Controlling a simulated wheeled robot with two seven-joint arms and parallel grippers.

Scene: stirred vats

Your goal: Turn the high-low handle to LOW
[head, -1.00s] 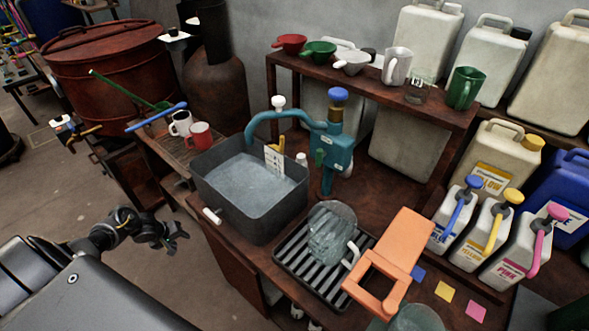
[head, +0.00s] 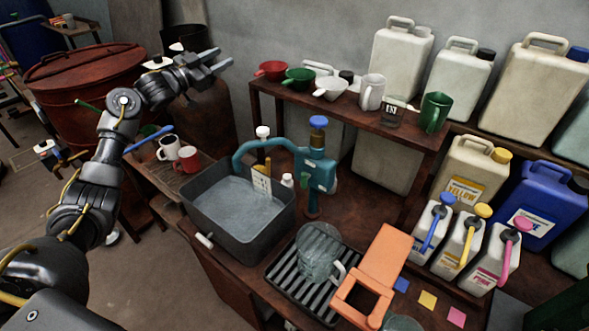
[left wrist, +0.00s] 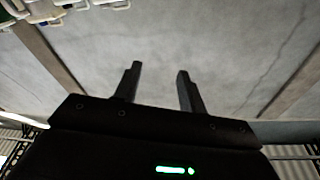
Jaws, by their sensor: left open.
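A teal tap unit (head: 317,170) with a blue knob (head: 318,122) on top stands behind the grey basin (head: 236,229). Its curved spout reaches left over the basin, under a white knob (head: 262,131). A small green lever (head: 302,183) shows on the unit's front; I cannot read any high or low marking. My left gripper (head: 223,60) is raised at the upper left, well apart from the tap, fingers pointing right. In the left wrist view it is open and empty (left wrist: 158,70), against a grey surface. My right gripper is not in view.
A shelf (head: 345,116) with cups and a jar stands behind the tap. A glass jug (head: 318,250) on a black rack and an orange stand (head: 382,255) are in front. Pump bottles stand right. Mugs (head: 187,160) sit left of the basin, near my left arm.

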